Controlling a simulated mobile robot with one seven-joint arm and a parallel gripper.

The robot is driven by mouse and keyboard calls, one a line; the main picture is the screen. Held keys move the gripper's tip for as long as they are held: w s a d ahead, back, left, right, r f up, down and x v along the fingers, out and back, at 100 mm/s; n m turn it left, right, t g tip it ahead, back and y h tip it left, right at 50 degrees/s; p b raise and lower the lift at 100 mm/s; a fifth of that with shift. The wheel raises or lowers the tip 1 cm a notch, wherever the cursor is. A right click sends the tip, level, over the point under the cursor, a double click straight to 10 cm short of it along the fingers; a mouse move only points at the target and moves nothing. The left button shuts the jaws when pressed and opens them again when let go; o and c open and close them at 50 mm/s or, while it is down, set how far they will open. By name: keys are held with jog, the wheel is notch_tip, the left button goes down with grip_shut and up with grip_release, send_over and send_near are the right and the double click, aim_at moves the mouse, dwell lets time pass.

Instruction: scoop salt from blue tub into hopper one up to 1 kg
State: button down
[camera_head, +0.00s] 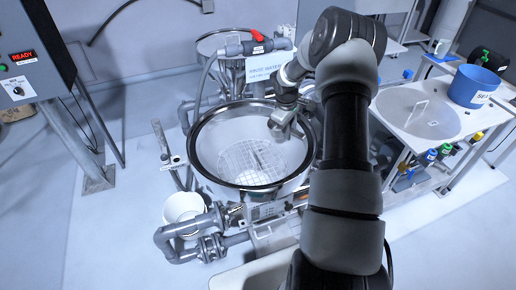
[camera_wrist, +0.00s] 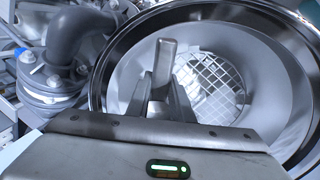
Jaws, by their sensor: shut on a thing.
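The blue tub (camera_head: 475,87) stands on the bench at the far right, with a partly readable white label; its contents are not clear. A large round metal hopper (camera_head: 203,150) with a white mesh grid (camera_head: 245,165) inside stands in the middle. My gripper (camera_head: 283,126) is over the hopper's right inner side. In the wrist view my gripper (camera_wrist: 163,88) is shut on a grey metal bar (camera_wrist: 166,60), which looks like a scoop handle; the scoop's bowl is not clear. The hopper's rim (camera_wrist: 100,85) curves around it there. I cannot tell whether salt lies on the grid.
A second vessel with a "RINSE WATER" sign (camera_head: 262,70) stands behind the hopper. Pipes (camera_head: 175,240) and a white bucket (camera_head: 183,208) are at front left. A control panel (camera_head: 30,60) reads "READY".

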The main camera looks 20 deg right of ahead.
jog(key=shift+w+d+f+g+y, duration=0.25)
jog(key=shift+w+d+g+y, duration=0.1)
jog(key=shift+d+y, duration=0.2)
jog(key=shift+w+d+f+g+y, duration=0.25)
jog(key=shift+d+g+y, duration=0.15)
jog(key=shift+y, duration=0.25)
jog(key=shift+d, duration=0.1)
jog(key=shift+r, duration=0.1)
jog(key=s+a+r+m, duration=0.1)
jog(key=s+a+r, duration=0.15)
jog(key=a, duration=0.55)
jog(key=s+a+r+m, duration=0.1)
jog(key=a+r, duration=0.3)
jog(key=a, duration=0.3)
jog(key=s+a+r+m, duration=0.4)
jog(key=s+a, duration=0.7)
jog(key=s, duration=0.2)
jog(key=shift+a, duration=0.4)
